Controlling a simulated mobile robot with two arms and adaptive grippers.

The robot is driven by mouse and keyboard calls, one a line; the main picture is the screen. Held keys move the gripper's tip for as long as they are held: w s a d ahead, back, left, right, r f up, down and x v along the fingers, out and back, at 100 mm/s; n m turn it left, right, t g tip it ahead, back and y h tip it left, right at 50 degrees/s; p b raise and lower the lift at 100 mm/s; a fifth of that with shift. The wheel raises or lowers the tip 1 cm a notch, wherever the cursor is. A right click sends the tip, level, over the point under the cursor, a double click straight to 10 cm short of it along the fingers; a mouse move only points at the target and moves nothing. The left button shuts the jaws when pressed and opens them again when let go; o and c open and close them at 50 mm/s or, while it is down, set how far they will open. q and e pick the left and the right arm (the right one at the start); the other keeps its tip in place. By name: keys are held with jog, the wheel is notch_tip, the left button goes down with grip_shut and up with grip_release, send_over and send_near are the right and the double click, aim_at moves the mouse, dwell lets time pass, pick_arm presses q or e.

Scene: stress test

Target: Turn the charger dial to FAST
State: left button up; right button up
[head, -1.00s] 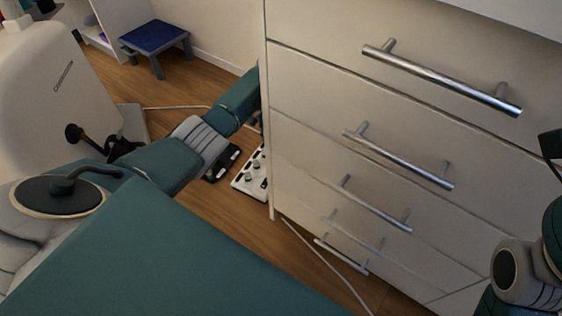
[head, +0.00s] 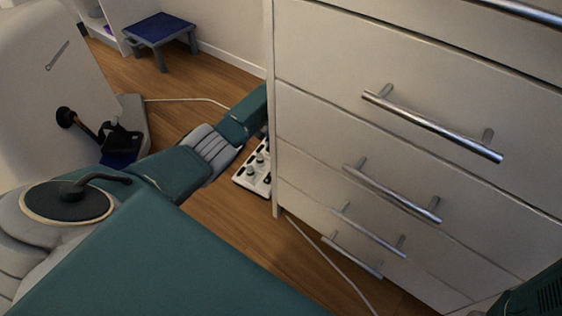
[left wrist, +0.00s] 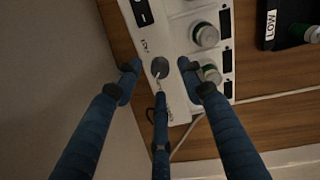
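In the left wrist view a white panel (left wrist: 179,24) carries two knobs with green bases, an upper one (left wrist: 206,35) and a lower one (left wrist: 209,74), and a dark grey round part (left wrist: 160,67). A black unit (left wrist: 285,14) beside it has a LOW label and a pale, green-based knob (left wrist: 312,35) at the picture edge. I see no FAST label and cannot tell which is the charger dial. My left gripper (left wrist: 159,72) is open, its fingers spread around the grey round part; contact is unclear. The panel (head: 250,180) lies on the floor in the head view. My right gripper is out of view.
A white drawer cabinet (head: 345,65) with bar handles stands close beside my left forearm and hides my left gripper from the head view. A white cable (head: 330,255) runs along the floor. A blue-topped stool (head: 160,28) stands at the back. Wooden floor (head: 220,215) is clear in front.

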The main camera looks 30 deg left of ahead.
pick_arm(q)
jog(key=shift+f+b, duration=0.8)
jog(key=shift+f, duration=0.65)
grip_shut()
